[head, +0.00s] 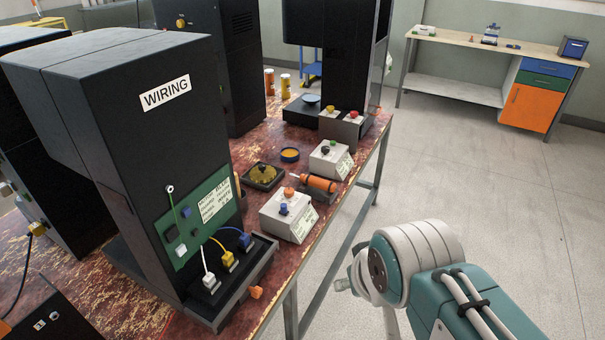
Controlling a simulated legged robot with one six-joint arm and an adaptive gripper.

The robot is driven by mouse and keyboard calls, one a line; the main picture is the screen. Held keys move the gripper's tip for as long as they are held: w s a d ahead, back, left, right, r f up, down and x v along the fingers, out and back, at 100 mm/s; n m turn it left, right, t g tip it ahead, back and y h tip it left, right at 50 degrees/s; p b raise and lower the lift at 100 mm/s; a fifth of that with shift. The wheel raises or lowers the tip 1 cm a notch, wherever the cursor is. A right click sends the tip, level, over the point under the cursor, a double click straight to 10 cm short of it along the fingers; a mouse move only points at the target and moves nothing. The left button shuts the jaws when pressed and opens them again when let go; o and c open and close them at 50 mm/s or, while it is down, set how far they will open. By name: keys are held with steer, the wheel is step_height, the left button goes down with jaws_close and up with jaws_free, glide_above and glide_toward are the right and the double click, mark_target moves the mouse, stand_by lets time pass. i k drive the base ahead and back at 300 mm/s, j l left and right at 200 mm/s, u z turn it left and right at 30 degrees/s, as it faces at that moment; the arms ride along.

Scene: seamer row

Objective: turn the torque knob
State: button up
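A light grey control box (278,226) stands on the near right part of the worn red bench. It has a dark blue knob (284,209), an orange button (289,192) and a printed label too small to read. A similar box (320,162) with a dark knob (325,149) stands behind it. I cannot tell from the lettering which knob is the torque knob. My gripper (346,284) is mostly hidden behind my teal and white arm at the lower right, off the bench edge and apart from both boxes. Whether its fingers are open does not show.
A black cabinet marked WIRING (135,140) fills the left, with coloured plugs at its foot. An orange cylindrical tool (319,184) lies between the two boxes. A dark tray (263,177) with a yellow part sits beside them. The floor (470,170) to the right is clear.

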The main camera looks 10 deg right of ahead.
mark_target(289, 192)
steer(key=i+l, duration=0.55)
steer(key=l, duration=0.15)
steer(key=i+l, duration=0.55)
steer(key=l, duration=0.1)
